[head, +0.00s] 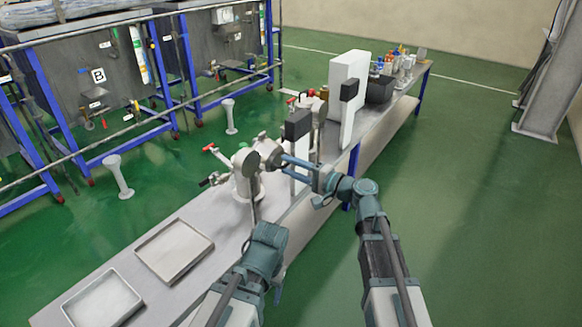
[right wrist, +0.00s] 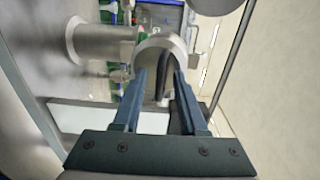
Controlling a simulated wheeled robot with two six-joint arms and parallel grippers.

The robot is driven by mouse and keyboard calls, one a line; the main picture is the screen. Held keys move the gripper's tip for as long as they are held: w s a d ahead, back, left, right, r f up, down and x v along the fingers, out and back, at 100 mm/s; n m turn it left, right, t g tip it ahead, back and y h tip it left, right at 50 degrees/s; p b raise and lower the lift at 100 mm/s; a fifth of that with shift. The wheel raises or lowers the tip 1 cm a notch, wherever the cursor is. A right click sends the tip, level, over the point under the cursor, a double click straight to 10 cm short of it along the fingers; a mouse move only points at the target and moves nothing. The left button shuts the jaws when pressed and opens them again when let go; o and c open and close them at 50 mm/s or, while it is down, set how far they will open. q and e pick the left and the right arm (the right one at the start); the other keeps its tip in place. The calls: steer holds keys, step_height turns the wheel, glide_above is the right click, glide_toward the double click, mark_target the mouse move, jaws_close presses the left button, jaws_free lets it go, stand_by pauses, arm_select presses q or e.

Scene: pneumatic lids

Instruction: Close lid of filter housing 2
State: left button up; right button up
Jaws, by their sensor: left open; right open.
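A metal filter housing (head: 246,186) stands on the bench with rounded metal parts at its top; I cannot read a number on it. My right gripper (head: 283,159) is open, its fingers pointing left at these parts. In the right wrist view, a curved metal piece (right wrist: 160,45), possibly the lid, lies at the tips of the open right gripper (right wrist: 158,75); contact is unclear. A metal cylinder (right wrist: 95,40) is left of it. My left gripper (head: 266,236) is open, low in front of the housing; its fingertips are hard to make out.
Two shallow trays (head: 174,251) (head: 103,300) lie on the near left of the bench (head: 205,225). A white upright panel (head: 347,100) and a dark box (head: 379,88) stand farther along it. Blue-framed tanks (head: 100,90) are behind.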

steer(key=shift+c, duration=0.4)
jaws_close()
stand_by(0.9)
